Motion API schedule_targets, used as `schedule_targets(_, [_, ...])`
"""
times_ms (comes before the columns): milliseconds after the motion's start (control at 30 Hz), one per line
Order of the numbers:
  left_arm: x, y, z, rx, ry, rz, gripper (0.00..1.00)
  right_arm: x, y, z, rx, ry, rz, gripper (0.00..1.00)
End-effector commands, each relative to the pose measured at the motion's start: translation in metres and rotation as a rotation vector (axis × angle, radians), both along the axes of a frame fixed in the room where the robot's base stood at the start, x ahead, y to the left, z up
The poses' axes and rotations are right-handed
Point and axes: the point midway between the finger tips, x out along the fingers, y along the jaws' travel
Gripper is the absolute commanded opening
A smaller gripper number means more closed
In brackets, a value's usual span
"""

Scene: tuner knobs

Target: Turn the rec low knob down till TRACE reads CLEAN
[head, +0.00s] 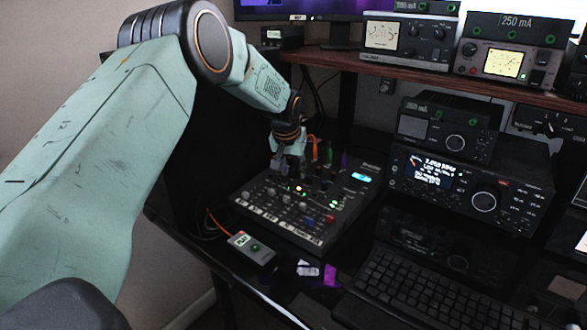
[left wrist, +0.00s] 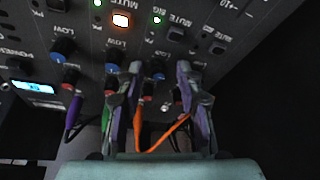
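The mixer (head: 310,205) is a black panel with rows of small knobs, buttons and a lit cyan display (head: 362,177). My left gripper (head: 287,168) is over its far left part, pointing down. In the left wrist view, its two fingers (left wrist: 160,80) stand apart near the panel's cable end. I cannot tell which knob is rec low, or whether a finger touches a knob. No readable TRACE word shows. My right gripper is out of view.
Orange, green and purple cables (left wrist: 170,130) rise from the mixer's far end, close to the fingers. A small grey box (head: 251,248) lies before the mixer. Radios (head: 470,190) and a keyboard (head: 435,290) are on the right; meters (head: 408,40) sit on the shelf above.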

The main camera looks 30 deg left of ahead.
Motion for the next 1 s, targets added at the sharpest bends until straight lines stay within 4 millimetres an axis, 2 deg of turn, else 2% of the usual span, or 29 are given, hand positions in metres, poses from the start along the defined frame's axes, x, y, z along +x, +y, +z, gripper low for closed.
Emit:
schedule_targets(67, [0.001,0.000,0.000,0.000,0.000,-0.001,0.33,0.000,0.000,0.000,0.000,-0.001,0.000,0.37])
schedule_targets(467, [0.001,0.000,0.000,0.001,-0.001,-0.001,0.00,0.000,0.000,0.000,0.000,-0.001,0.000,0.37])
schedule_targets(767, [0.001,0.000,0.000,0.001,0.000,0.001,0.00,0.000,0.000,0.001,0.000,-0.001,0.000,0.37])
schedule_targets(1000, [0.001,-0.001,0.002,-0.003,0.001,0.053,0.00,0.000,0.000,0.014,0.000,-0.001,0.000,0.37])
